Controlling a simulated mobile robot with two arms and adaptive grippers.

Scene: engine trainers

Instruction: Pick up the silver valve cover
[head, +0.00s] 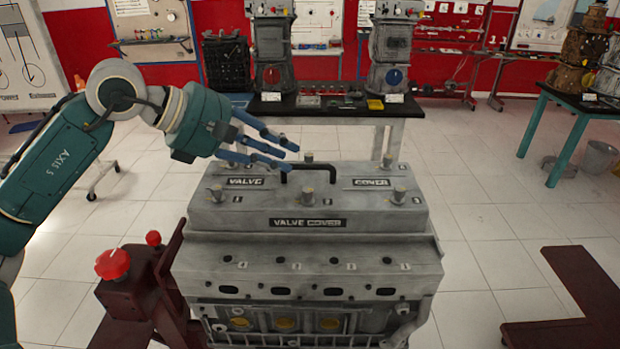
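The silver valve cover (366,212) sits on top of the grey engine block (308,262) in the middle of the view. It carries printed labels, several round knobs and a black handle (322,168) on its top. My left gripper (292,156), with blue fingers, reaches in from the left above the cover's back left part. Its fingers are spread apart, and their tips are close to the handle's left end. I cannot tell whether they touch it. Nothing shows between the fingers. My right gripper is out of the picture.
A dark red stand with red knobs (113,264) is beside the engine's left side. A dark red frame (573,310) lies at the lower right. Behind are a black-topped table (318,111) with engine parts and a teal table (555,132).

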